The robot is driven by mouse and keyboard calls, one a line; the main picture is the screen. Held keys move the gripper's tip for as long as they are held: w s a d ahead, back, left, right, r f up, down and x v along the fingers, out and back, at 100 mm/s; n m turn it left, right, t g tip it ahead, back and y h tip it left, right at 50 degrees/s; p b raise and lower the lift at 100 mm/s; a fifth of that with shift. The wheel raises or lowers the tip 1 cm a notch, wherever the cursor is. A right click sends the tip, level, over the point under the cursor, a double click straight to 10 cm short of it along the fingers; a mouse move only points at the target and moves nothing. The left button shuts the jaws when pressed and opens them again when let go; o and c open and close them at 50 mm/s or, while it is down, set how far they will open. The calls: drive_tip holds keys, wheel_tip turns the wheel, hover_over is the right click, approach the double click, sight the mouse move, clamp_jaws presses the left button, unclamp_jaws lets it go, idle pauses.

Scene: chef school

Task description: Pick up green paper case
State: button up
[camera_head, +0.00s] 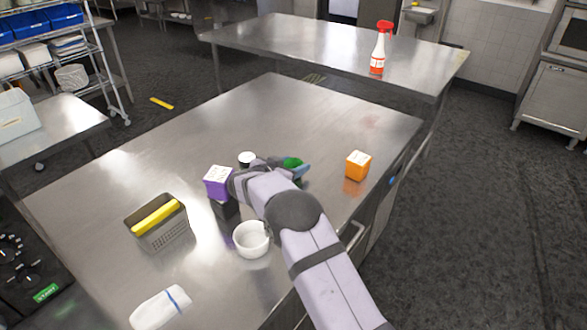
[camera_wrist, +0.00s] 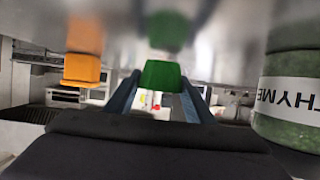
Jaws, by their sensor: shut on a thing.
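The green paper case (camera_wrist: 163,76) sits between the two blue fingers of my gripper (camera_wrist: 160,100) in the wrist view. The fingers are shut on it. A gap shows between the case and its blurred green reflection on the metal, so it seems slightly off the counter. In the head view the green case (camera_head: 292,162) shows just past the end of my arm, over the steel counter (camera_head: 120,200). My gripper (camera_head: 298,170) is largely hidden behind my wrist there.
An orange box (camera_head: 358,165) stands to the right. A purple box (camera_head: 218,182), a white-lidded jar (camera_head: 247,159), a white bowl (camera_head: 251,239) and a grey basket (camera_head: 165,234) with a yellow item stand left. A jar labelled "HYME" (camera_wrist: 285,95) is close at right in the wrist view.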

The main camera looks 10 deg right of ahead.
wheel_tip(320, 180, up, 17)
drive_tip(key=b, duration=0.3)
idle(0.3)
